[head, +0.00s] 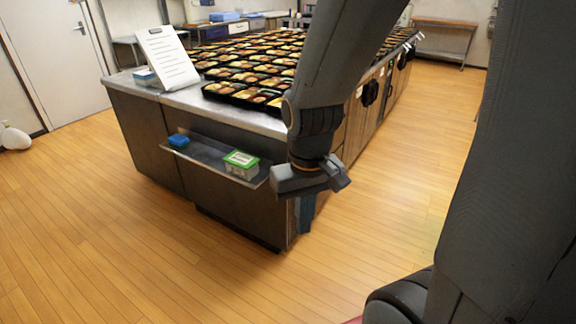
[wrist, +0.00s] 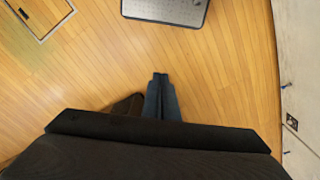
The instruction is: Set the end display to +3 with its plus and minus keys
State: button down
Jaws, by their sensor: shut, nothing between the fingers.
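My gripper (head: 305,215) is shut and empty. In the head view it hangs pointing down in front of the near right corner of the metal counter (head: 140,130). In the wrist view my gripper (wrist: 160,80) points over bare wooden floor. I cannot make out the end display or its plus and minus keys in either view. My arm hides part of the counter's end and corner.
Rows of filled bento trays (head: 250,72) cover the counter top. A white sign (head: 168,58) stands at its left corner. A low shelf (head: 208,153) on the counter's end holds a green-lidded box (head: 241,165) and a blue item (head: 178,141).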

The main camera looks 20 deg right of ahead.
jog(key=w+d+f+m+t+h+b, duration=0.1)
jog(key=w+d+f+m+t+b, duration=0.2)
jog(key=w+f+b, duration=0.45)
jog(key=w+d+f+t+b, duration=0.35)
jog(key=w+d+b, duration=0.2)
jog(key=w, duration=0.55)
jog(key=w+d+f+m+t+h+b, duration=0.1)
jog(key=w+d+f+m+t+b, duration=0.15)
jog(key=w+d+f+b, duration=0.55)
jog(key=w+d+f+m+t+b, duration=0.3)
jog(key=w+d+f+t+b, duration=0.2)
jog(key=w+d+t+b, duration=0.5)
jog(key=w+b, duration=0.3)
jog(key=b, duration=0.2)
jog(key=shift+w+f, duration=0.15)
jog(key=shift+w, duration=0.05)
jog(key=w+a+b, duration=0.2)
jog(key=w+a, duration=0.3)
jog(key=w, duration=0.2)
jog(key=shift+a, duration=0.2)
